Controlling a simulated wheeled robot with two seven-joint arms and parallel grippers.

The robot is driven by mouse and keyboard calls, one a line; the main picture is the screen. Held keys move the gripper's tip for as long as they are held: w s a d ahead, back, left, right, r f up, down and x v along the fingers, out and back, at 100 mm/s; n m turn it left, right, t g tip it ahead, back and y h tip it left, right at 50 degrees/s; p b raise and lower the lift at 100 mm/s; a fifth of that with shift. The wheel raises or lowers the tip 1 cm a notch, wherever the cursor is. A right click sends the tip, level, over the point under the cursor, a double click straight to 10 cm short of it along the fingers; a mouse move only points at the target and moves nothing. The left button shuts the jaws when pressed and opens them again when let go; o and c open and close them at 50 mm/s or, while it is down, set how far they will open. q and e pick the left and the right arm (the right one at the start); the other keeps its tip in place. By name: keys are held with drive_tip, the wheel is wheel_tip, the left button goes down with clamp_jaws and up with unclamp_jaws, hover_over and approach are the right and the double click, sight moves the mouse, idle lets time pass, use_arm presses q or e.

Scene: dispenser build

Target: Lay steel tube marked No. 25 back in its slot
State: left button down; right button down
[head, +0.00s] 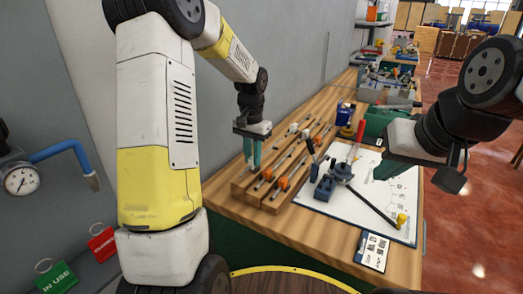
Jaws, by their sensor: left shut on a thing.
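A wooden rack (241,188) with long slots lies along the wall side of the workbench, with several thin tubes and orange pieces (283,183) in it. My left gripper (253,160) points down over the rack's left side, its teal fingers shut on what looks like a steel tube. The tube is mostly hidden by the fingers, and no number can be read.
A white sheet (318,200) carries a dark blue fixture (325,187) and a black rod with a yellow end (401,219). A small printed card (373,249) lies at the front edge. A green machine (385,121) and other bench items stand further back. The front-left bench top is clear.

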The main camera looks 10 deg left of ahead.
use_arm(q)
drive_tip(key=shift+f, duration=0.55)
drive_tip(key=c, duration=1.2)
unclamp_jaws()
drive_tip(key=shift+c, duration=0.2)
drive_tip(key=shift+o, duration=0.5)
drive_tip(key=shift+r, duration=3.5)
drive_tip(key=shift+r, duration=0.1)
drive_tip(key=s+d+r+n+t+h, duration=0.1)
drive_tip(key=s+r+t, duration=0.2)
drive_tip(key=s, duration=0.9)
drive_tip(key=s+d+r+n+t+h, duration=0.1)
drive_tip(key=s+r+n+t, duration=0.1)
drive_tip(key=s+r, duration=0.5)
drive_tip(key=s+t, duration=0.1)
drive_tip(key=s, duration=0.4)
